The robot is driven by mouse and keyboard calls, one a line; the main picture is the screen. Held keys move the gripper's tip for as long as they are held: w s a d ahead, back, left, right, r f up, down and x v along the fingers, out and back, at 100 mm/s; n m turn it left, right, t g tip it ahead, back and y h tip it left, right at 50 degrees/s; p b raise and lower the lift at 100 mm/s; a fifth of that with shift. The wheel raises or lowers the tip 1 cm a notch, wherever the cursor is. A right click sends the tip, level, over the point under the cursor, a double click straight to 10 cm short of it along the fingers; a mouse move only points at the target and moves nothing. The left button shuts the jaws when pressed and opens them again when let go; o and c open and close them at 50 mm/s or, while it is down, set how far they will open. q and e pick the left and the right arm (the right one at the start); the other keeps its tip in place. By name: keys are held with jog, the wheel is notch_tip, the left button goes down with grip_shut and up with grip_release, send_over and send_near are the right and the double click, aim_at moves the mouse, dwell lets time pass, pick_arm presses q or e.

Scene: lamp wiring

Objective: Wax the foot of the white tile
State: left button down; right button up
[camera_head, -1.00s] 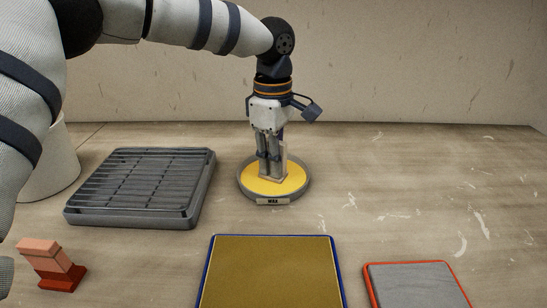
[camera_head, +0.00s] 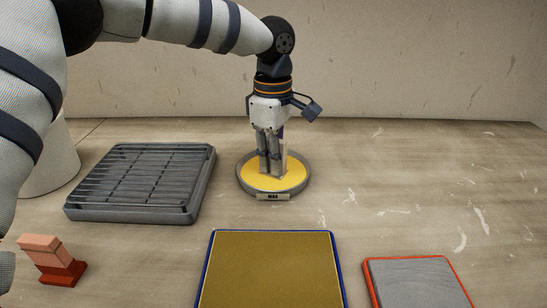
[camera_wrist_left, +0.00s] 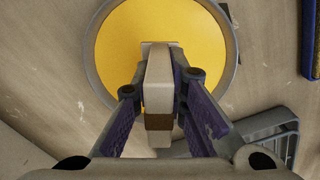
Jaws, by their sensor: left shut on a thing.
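My left gripper (camera_head: 270,165) points straight down and is shut on the white tile (camera_head: 284,160), which stands upright between its fingers. The tile's foot is over the yellow wax in a round grey dish (camera_head: 244,187) with a small label on its front. The foot looks at or very close to the wax; I cannot tell whether it touches. In the left wrist view the pale tile (camera_wrist_left: 159,70) with a brown band sits between both fingers, above the yellow disc of the dish (camera_wrist_left: 232,75). My right gripper is not in view.
A grey slatted rack (camera_head: 185,210) lies left of the dish. A stepped reddish block (camera_head: 60,270) stands at the front left. A blue-edged ochre pad (camera_head: 270,270) and a red-edged grey pad (camera_head: 415,280) lie in front. The table right of the dish is clear.

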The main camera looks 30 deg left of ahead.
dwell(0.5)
pick_arm(q)
jog(key=shift+r+p, duration=0.3)
jog(key=shift+r, duration=2.75)
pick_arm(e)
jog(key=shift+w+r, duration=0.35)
